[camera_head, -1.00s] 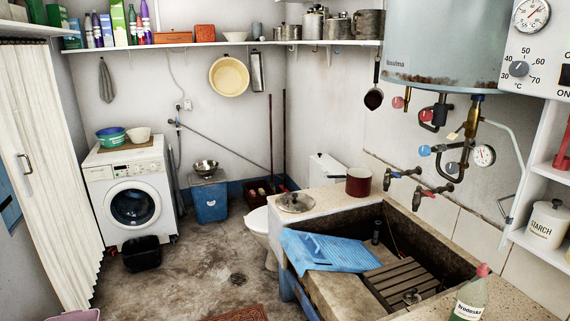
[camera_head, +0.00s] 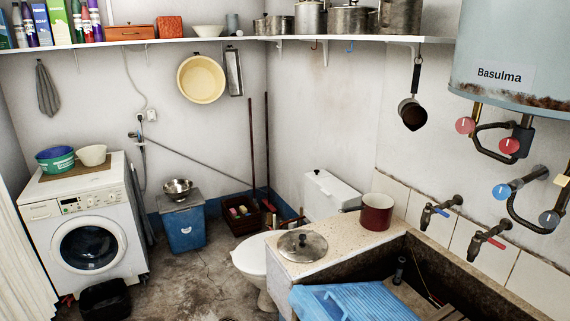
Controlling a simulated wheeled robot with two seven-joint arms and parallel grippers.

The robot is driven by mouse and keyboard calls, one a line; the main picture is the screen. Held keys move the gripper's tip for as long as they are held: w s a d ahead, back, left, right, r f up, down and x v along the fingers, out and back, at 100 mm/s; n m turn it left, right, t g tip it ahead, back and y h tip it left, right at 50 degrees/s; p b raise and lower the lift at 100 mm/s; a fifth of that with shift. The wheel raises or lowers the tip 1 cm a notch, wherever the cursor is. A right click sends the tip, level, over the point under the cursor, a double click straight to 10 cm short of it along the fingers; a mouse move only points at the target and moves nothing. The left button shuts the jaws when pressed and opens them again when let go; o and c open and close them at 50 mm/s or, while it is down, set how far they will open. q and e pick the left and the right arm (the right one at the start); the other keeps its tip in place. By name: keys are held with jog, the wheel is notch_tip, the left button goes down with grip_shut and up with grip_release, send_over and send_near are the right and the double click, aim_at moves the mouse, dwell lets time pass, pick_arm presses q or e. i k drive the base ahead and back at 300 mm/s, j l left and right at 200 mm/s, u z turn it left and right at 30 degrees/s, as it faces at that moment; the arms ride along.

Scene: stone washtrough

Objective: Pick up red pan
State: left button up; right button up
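The red pan (camera_head: 376,213) stands upright on the speckled stone ledge (camera_head: 345,238) at the back end of the trough. It is dark red outside with a pale inside. Its handle points left, toward the toilet. A round metal lid (camera_head: 302,245) lies on the ledge to the left of the pan, apart from it. Neither of my grippers shows in the view, so whether they are open or shut is hidden.
The trough (camera_head: 440,262) opens in front of the ledge, with a blue washboard (camera_head: 352,302) across its near left side. Blue (camera_head: 427,217) and red (camera_head: 483,241) taps jut from the wall right of the pan. A toilet (camera_head: 252,262) stands to the left. A dark pan (camera_head: 412,113) hangs above.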

aim_at(376, 213)
jog(key=i+j+z, duration=0.1)
jog(key=i+j, duration=0.3)
jog(key=i+j+z, duration=0.1)
jog(key=i+j, duration=0.6)
jog(key=j, duration=0.25)
jog(key=i+j+z, duration=0.15)
jog(key=i+j, duration=0.45)
jog(key=i+j+z, duration=0.1)
jog(key=i+j, duration=0.45)
jog(key=j, duration=0.2)
